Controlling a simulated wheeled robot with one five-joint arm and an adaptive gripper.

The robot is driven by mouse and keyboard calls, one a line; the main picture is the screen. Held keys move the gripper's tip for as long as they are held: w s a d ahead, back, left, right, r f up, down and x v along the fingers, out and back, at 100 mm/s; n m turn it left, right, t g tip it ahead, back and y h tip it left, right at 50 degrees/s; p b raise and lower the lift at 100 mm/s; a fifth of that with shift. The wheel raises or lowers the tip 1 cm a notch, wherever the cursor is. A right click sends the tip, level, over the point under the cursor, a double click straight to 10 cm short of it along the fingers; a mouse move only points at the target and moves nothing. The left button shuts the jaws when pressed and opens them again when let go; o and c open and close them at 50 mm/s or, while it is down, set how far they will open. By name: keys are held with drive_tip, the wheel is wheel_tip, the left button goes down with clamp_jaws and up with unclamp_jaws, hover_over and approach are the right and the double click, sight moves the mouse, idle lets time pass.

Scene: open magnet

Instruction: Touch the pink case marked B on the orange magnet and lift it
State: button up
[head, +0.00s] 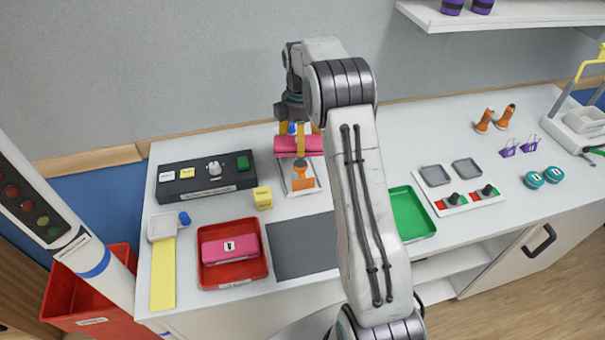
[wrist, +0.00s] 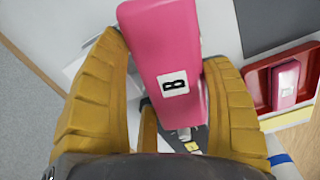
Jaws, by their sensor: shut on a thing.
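The pink case marked B (wrist: 172,55) is between the two yellow fingers of my gripper (wrist: 168,110) in the wrist view, its label facing the camera. In the head view my gripper (head: 292,140) is shut on this pink case (head: 313,144) at the back of the bench. The orange magnet (head: 303,183) is on a pale plate just in front of and below the case. I cannot tell whether the case touches it.
A second pink case (head: 222,250) lies in a red tray (head: 262,268) at the front left. A black panel (head: 175,187), a yellow block (head: 263,197) and a grey mat (head: 300,250) are near. A green tray (head: 412,213) is right of my arm.

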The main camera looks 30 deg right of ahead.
drive_tip(key=shift+r+p, duration=1.15)
drive_tip(key=shift+r, duration=0.9)
drive_tip(key=shift+s+f, duration=0.1)
drive_tip(key=shift+s, duration=0.05)
